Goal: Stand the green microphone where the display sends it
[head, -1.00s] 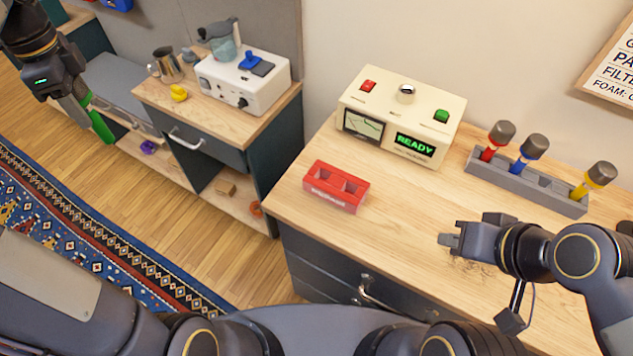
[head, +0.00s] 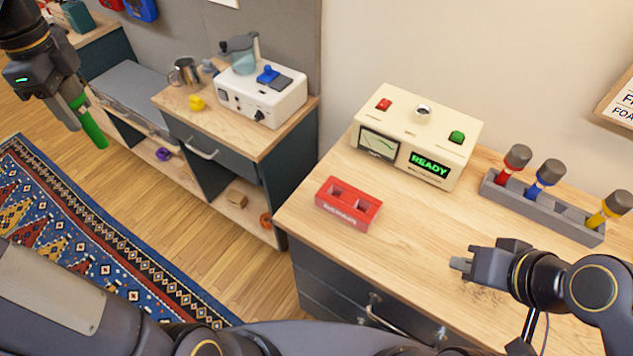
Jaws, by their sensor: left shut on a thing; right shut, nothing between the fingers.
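The green microphone (head: 90,127) is in my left gripper (head: 72,104) at the upper left, held in the air with its green handle hanging down. Its head is hidden by the gripper. A cream device (head: 398,147) on the right worktop has a display (head: 429,165) reading "READY", a red button, a green button and a knob. A grey rack (head: 541,207) holds red, blue and yellow microphones, with an empty slot between the blue and yellow ones. A red two-slot holder (head: 348,203) stands empty in front of the device. My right gripper (head: 462,264) is shut and empty above the worktop.
A second cabinet (head: 235,125) stands to the left, bearing a white box (head: 262,98), a metal jug (head: 184,72) and a yellow object (head: 197,103). A patterned rug (head: 62,235) lies on the floor. The worktop between red holder and rack is mostly clear.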

